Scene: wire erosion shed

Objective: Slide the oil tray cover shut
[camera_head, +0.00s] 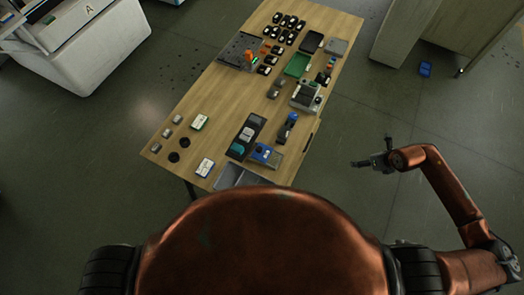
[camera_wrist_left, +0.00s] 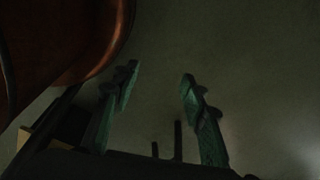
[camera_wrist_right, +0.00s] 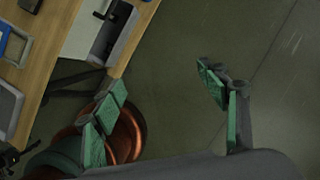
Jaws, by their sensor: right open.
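At the table's edge in the right wrist view, a pale flat panel (camera_wrist_right: 84,32) lies beside a dark open slot in a grey frame (camera_wrist_right: 112,34); this looks like the oil tray and its cover, but I cannot be sure. In the head view that edge shows only a thin dark strip (camera_head: 311,135). My right gripper (camera_head: 374,163) is open and empty, off the table's right side; its spread green fingers show in the right wrist view (camera_wrist_right: 160,112). My left gripper (camera_wrist_left: 158,88) is open and empty over dark floor, outside the head view.
The wooden table (camera_head: 215,107) holds a grey bin (camera_head: 238,178) at its near edge, a blue meter (camera_head: 265,155), a green tray (camera_head: 297,65) and several small black parts. A white machine (camera_head: 98,52) stands left, cabinets (camera_head: 405,33) right.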

